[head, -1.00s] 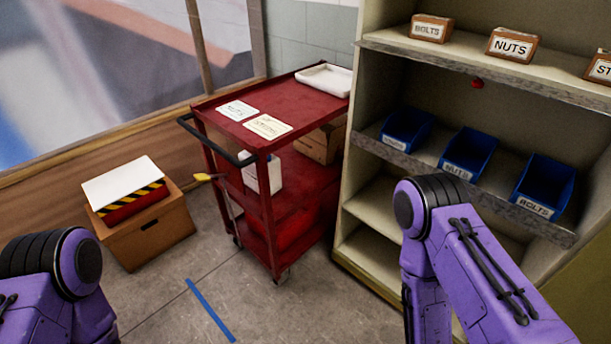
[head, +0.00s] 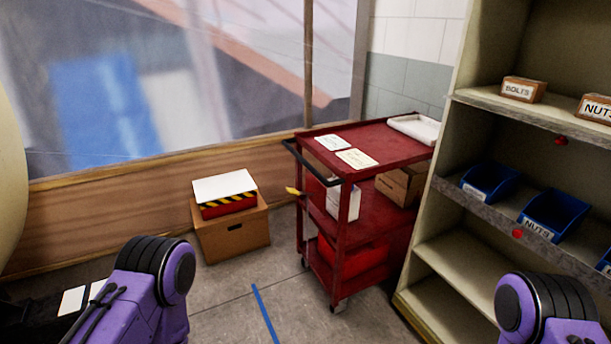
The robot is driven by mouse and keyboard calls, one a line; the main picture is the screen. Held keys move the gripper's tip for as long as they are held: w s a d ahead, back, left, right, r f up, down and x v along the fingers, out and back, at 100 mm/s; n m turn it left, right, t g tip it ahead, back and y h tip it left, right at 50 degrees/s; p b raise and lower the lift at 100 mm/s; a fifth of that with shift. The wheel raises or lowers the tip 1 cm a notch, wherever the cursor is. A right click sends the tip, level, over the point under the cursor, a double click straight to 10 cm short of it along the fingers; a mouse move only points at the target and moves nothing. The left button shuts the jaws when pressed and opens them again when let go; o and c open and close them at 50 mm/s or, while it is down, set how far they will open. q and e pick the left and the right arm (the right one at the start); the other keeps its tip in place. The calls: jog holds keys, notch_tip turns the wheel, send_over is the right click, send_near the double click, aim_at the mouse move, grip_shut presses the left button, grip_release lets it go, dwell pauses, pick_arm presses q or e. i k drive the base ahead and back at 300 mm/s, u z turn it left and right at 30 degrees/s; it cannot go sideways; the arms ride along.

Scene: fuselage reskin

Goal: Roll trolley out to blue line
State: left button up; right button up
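The red trolley (head: 345,232) stands right of centre in the head view, close beside the shelf unit. Its black push handle (head: 307,163) faces left, toward the open floor. The blue line (head: 265,313) is a strip of tape on the floor in front and to the left of the trolley, with a gap between them. My purple arms show at the lower left and lower right edges, but both grippers are out of view. Neither arm touches the trolley in this view.
A cardboard box (head: 232,237) with a striped red case (head: 228,207) on it stands against the wooden wall, left of the trolley. The beige shelf unit (head: 440,250) with blue bins (head: 553,213) is at right. The floor around the blue line is clear.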

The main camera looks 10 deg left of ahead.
aim_at(378, 216)
jog(key=z, duration=0.05)
jog(key=k, duration=0.6)
jog(key=u, duration=0.8)
jog(key=i, duration=1.6)
jog(key=z, duration=0.7)
